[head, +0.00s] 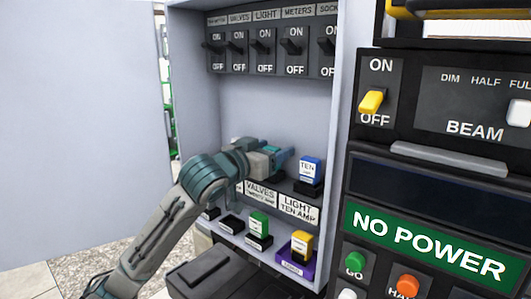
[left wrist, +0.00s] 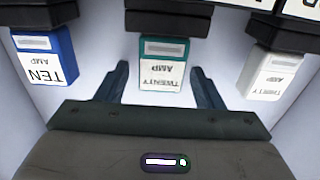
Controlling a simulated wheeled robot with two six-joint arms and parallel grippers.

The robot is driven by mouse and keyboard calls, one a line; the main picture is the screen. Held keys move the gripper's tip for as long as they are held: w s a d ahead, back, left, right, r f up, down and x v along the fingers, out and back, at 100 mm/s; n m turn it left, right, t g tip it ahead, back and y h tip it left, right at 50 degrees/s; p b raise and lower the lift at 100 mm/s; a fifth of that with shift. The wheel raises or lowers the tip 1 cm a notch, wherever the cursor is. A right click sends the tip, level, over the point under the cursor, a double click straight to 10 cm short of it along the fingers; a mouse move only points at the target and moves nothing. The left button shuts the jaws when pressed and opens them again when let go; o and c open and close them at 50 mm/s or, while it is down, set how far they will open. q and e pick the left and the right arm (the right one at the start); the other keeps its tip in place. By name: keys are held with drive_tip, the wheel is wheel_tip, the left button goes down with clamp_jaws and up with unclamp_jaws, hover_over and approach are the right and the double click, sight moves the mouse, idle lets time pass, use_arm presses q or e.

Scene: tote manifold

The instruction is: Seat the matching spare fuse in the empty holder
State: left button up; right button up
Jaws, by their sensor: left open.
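My left gripper (head: 284,160) is inside the open cabinet at the upper fuse row. In the left wrist view the gripper (left wrist: 164,88) is open, its fingers on either side of a teal twenty-amp fuse (left wrist: 163,62). That fuse sits in a black holder (left wrist: 158,22). A blue ten-amp fuse (head: 311,168) stands in the holder beside it, above the light label; it also shows in the left wrist view (left wrist: 42,58). A white fuse (left wrist: 275,75), apparently thirty-amp, sits in the holder on the other side. My right gripper is not in view.
A lower row holds a green fuse (head: 259,222), a yellow fuse (head: 302,242) on a purple base, and an empty black socket (head: 231,223). Labelled switches (head: 264,45) line the top. A panel (head: 430,230) reading NO POWER stands at right. The cabinet door (head: 75,120) is open at left.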

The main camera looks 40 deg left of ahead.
use_arm(q)
drive_tip(key=shift+s+f+b, duration=0.1)
drive_tip(key=shift+s+b, duration=0.25)
drive_tip(key=shift+s, duration=0.1)
drive_tip(key=s+b, duration=0.9)
drive_tip(key=shift+s+a, duration=0.4)
